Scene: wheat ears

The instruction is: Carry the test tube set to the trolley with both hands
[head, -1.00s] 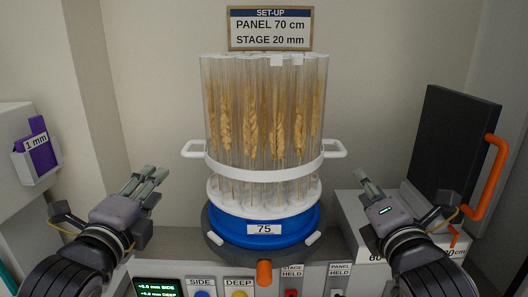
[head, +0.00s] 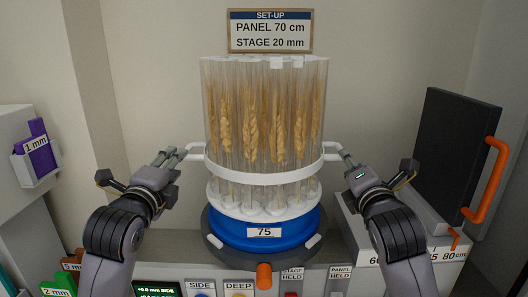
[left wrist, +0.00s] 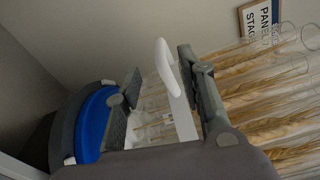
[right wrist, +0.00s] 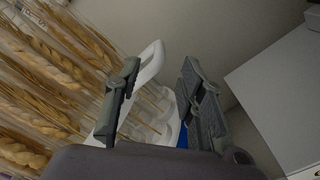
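The test tube set (head: 262,135) is a ring of clear upright tubes with wheat ears, bound by a white band with a side handle at each end. It stands upright on a blue round stage (head: 240,236) labelled 75. My left gripper (head: 174,157) is open at the left handle (head: 194,151); in the left wrist view the handle (left wrist: 168,68) lies between its parted fingers. My right gripper (head: 346,160) is open at the right handle (head: 335,148); in the right wrist view the handle (right wrist: 153,58) shows between its fingers. No trolley is recognisable.
A dark panel (head: 448,150) with an orange handle (head: 487,180) stands at right beside a scale marked in cm. A setup sign (head: 270,31) is behind the tubes. Labelled spacers (head: 38,148) sit at left. Buttons and a display (head: 158,289) line the front.

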